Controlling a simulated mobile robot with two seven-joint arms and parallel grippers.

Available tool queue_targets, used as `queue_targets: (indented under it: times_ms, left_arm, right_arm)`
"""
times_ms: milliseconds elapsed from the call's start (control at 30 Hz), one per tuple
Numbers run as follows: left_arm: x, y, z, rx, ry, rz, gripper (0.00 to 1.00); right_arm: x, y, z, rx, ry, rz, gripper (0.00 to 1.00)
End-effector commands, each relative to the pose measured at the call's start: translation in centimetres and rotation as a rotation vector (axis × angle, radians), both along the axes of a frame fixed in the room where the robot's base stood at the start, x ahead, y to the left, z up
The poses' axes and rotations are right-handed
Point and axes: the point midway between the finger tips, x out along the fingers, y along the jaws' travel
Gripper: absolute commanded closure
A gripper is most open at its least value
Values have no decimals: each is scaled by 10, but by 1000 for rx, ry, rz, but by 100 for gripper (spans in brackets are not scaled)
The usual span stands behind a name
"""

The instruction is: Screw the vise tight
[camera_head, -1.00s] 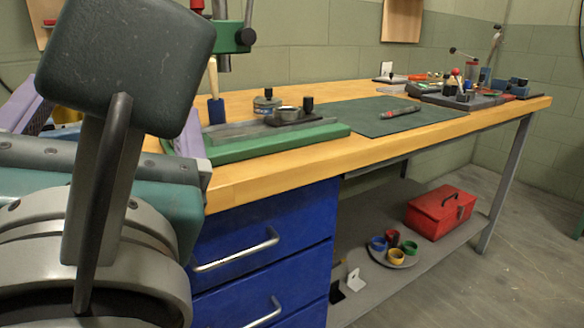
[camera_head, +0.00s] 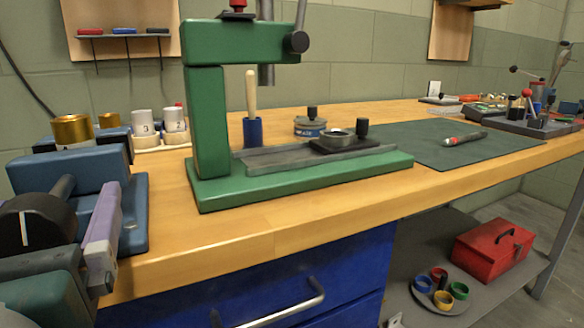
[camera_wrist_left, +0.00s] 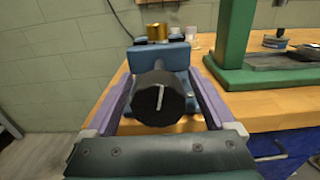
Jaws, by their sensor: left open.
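The blue vise (camera_head: 85,185) sits at the left front edge of the bench, with a brass-coloured cylinder (camera_head: 72,130) at its top. Its black round knob (camera_head: 28,225) with a white line faces forward; in the left wrist view the knob (camera_wrist_left: 158,105) is near the middle. My left gripper (camera_wrist_left: 160,76) is open. Its two purple fingers reach forward on either side of the knob, with visible gaps. In the head view only one purple finger (camera_head: 103,225) of it shows clearly, right of the knob. My right gripper is not in view.
A green press (camera_head: 205,125) stands right of the vise. Numbered weights (camera_head: 143,122) sit behind the vise. A dark green mat (camera_head: 425,150) and a rack of tools lie farther right.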

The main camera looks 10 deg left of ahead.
Motion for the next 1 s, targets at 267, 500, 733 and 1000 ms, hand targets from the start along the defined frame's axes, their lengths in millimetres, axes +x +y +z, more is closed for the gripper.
queue_targets:
  times_ms: [267, 500, 733, 1000]
  left_arm:
    - [0, 0, 0, 0, 0, 0, 14]
    - [0, 0, 0, 0, 0, 0, 41]
    - [0, 0, 0, 0, 0, 0, 67]
    - [0, 0, 0, 0, 0, 0, 97]
  right_arm:
    - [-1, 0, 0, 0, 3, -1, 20]
    - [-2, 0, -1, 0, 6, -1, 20]
    - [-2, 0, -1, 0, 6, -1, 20]
    - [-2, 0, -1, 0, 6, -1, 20]
